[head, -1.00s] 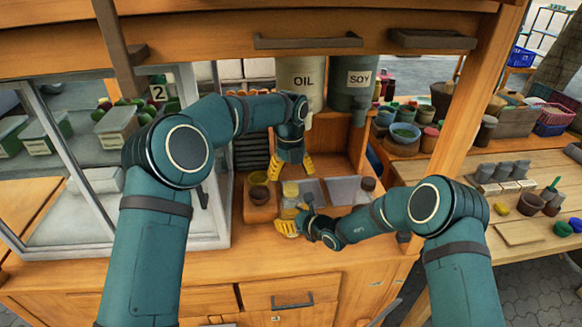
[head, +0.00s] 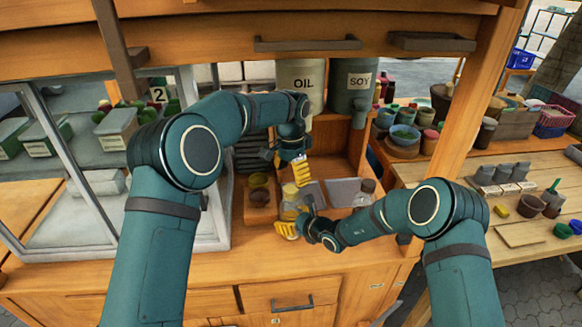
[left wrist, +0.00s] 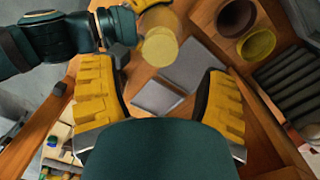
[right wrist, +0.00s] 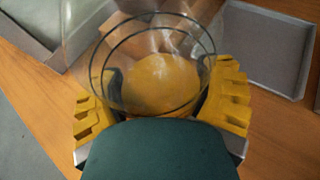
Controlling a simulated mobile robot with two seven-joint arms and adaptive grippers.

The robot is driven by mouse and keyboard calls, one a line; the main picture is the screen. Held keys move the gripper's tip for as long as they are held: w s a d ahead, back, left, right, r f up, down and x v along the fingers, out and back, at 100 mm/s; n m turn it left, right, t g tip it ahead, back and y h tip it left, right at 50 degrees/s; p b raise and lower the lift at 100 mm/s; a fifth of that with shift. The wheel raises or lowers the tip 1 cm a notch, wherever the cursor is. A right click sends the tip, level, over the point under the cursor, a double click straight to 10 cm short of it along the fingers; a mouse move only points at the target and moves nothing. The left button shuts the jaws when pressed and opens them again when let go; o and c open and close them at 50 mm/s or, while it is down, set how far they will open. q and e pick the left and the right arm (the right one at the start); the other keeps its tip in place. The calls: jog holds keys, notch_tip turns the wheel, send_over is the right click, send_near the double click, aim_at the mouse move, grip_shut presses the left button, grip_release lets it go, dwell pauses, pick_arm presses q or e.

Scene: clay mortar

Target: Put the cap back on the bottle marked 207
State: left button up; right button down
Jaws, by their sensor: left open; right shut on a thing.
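A clear jar-like bottle (head: 289,207) with yellow inside stands on the counter; no number is readable on it. My right gripper (head: 289,230) is shut around its side. In the right wrist view the bottle (right wrist: 160,82) sits between the fingers, with dark rings around its upper part. My left gripper (head: 303,172) is open, above and slightly right of the bottle. The left wrist view shows a yellow disc (left wrist: 160,47) at the bottle, ahead of the open fingers. I cannot tell whether this disc is a cap or the contents. No separate cap is clearly visible.
A wooden holder with a brown cup (head: 258,179) and a yellowish cup (head: 259,196) is left of the bottle. OIL (head: 302,82) and SOY (head: 352,88) dispensers hang behind.

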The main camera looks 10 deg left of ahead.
pick_arm(q)
jog(key=n, duration=0.4)
jog(key=shift+r, duration=0.1)
jog(key=n, duration=0.3)
jog(key=shift+r+n, duration=0.1)
jog(key=shift+n, duration=0.3)
jog(key=n, duration=0.3)
jog(key=shift+r+n, duration=0.15)
jog(key=shift+n, duration=0.15)
jog(key=n, duration=0.3)
jog(key=shift+r+n, duration=0.1)
jog(key=shift+n, duration=0.2)
jog(key=n, duration=0.3)
jog(key=shift+r+n, duration=0.15)
jog(key=shift+n, duration=0.25)
jog(key=n, duration=0.3)
jog(key=shift+r+n, duration=0.15)
jog(key=shift+n, duration=0.15)
jog(key=n, duration=0.3)
jog(key=shift+r, duration=0.15)
jog(key=n, duration=0.5)
jog(key=shift+r, duration=0.15)
